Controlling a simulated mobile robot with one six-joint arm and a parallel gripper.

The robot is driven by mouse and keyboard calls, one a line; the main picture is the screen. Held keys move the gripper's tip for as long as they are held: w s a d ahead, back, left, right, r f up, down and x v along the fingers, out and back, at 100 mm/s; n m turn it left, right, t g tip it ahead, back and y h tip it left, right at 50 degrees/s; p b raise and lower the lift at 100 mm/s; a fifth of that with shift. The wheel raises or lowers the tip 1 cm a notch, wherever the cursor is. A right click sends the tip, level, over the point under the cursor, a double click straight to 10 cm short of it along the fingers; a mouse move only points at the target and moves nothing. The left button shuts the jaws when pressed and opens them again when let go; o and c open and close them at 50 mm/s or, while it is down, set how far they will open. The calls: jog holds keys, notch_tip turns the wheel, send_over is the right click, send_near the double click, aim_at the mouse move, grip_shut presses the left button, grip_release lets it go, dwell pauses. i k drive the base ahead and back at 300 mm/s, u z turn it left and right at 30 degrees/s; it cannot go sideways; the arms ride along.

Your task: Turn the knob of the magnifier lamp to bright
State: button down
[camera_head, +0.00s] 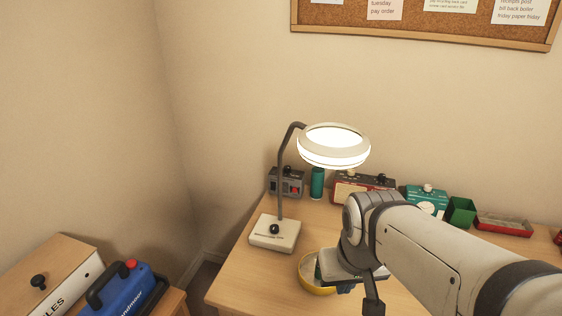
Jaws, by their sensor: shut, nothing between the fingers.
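The magnifier lamp stands on the desk, with a white base (268,243), a dark bent stem and a round white head (333,147). Its ring glows brightly. The dark knob (274,229) sits on top of the base; its pointer and markings are too small to read. My gripper (373,303) is low in the picture, right of the lamp base and apart from the knob. It is shut and empty, partly hidden by my wrist and cut by the lower edge.
A yellow-rimmed bowl (306,278) lies beside my wrist. Along the wall stand a grey box (287,183), a teal cylinder (317,183), a red device (352,187), a teal device (426,202) and a green box (461,211). A blue case (128,293) is at lower left.

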aim_at(274, 228)
jog(key=z, duration=1.35)
jog(key=k, duration=0.9)
jog(key=u, duration=1.2)
jog(key=i, duration=1)
